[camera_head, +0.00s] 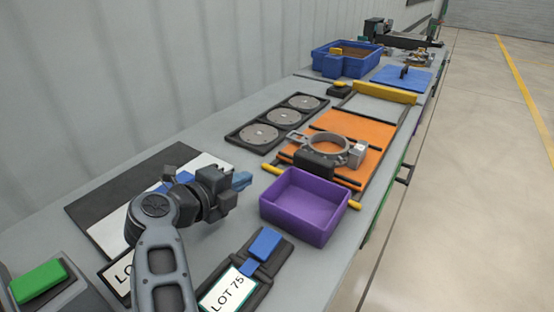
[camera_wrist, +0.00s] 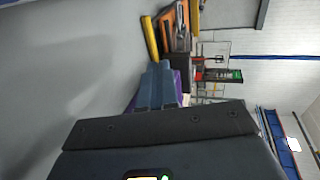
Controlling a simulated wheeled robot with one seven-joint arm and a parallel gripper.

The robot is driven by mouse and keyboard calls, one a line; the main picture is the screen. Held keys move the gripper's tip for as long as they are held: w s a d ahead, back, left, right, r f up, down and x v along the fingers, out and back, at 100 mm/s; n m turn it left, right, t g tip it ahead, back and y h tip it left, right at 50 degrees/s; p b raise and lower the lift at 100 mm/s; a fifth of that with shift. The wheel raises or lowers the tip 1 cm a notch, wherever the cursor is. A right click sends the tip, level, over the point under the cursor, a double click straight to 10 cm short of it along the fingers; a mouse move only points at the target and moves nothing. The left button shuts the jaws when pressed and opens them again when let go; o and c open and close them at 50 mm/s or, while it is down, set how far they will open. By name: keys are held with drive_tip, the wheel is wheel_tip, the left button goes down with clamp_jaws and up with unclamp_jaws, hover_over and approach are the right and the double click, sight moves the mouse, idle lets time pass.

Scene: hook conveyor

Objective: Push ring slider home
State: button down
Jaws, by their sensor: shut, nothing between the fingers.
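The ring slider (camera_head: 326,146) is a grey metal ring with a dark block (camera_head: 313,165) at its near side and a small light-grey box at its right. It sits over the orange board (camera_head: 351,124), which has dark rails along it. My gripper (camera_head: 242,180) is left of and nearer than the ring, apart from it, beside the purple bin. Its blue fingers are together and hold nothing. In the wrist view the blue fingers (camera_wrist: 157,84) point towards the orange board (camera_wrist: 169,32) and partly cover the purple bin.
The purple bin (camera_head: 298,226) stands between my arm and the orange board's near end. A yellow-ended bar (camera_head: 272,169) crosses that end. A yellow bar (camera_head: 385,92) lies at the far end. A tray of grey discs (camera_head: 240,137) lies left. A LOT 75 holder (camera_head: 221,301) lies in front.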

approach(285, 156)
drive_tip(key=x, duration=0.5)
drive_tip(key=shift+w+f, duration=0.1)
drive_tip(key=shift+f, duration=0.25)
drive_tip(key=shift+w+d, duration=0.3)
drive_tip(key=shift+w, duration=0.2)
drive_tip(key=shift+d, duration=0.1)
